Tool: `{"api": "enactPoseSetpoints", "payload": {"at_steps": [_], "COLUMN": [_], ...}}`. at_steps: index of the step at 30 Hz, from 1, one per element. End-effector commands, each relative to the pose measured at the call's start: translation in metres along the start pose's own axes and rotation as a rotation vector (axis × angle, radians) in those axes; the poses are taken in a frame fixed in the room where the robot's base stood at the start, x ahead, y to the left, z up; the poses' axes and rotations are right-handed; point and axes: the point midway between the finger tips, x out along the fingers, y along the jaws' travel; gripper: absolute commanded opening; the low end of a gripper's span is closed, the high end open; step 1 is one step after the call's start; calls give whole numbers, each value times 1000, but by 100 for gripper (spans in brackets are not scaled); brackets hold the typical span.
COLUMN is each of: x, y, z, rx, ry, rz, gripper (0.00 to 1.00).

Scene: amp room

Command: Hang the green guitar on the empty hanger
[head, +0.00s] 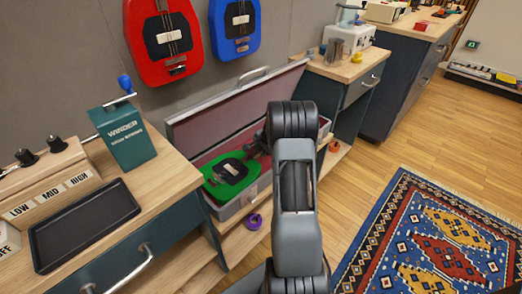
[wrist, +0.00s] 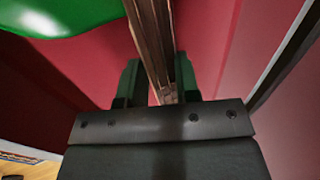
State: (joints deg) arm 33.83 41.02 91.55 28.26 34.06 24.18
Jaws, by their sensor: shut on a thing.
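The green guitar (head: 227,174) has a black middle plate and lies in the open case (head: 248,207) with red lining. My gripper (wrist: 158,80) is shut on the guitar's brown neck (wrist: 150,35), with one finger on each side. Part of the green body (wrist: 60,15) shows at the upper left of the wrist view. In the head view my arm hides most of the neck and the gripper. A red guitar (head: 165,44) and a blue guitar (head: 236,26) hang on the grey wall. The empty hanger is not visible in either view.
The case lid (head: 225,112) stands open against the wall. A wooden-topped cabinet (head: 165,185) with a green winder box (head: 127,140) and a black tray (head: 84,226) stands at the left. A purple ring (head: 254,221) lies beside the case. Open floor and a patterned rug (head: 435,245) are at the right.

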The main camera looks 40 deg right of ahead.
Motion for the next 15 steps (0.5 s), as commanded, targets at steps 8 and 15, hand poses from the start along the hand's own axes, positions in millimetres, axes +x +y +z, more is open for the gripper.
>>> {"api": "enactPoseSetpoints", "payload": {"at_steps": [8, 15], "x": [-6, -18], "y": [-4, -9], "z": [-1, -1], "rx": [0, 0], "ry": [3, 4], "rz": [-4, -5], "gripper": [0, 0]}}
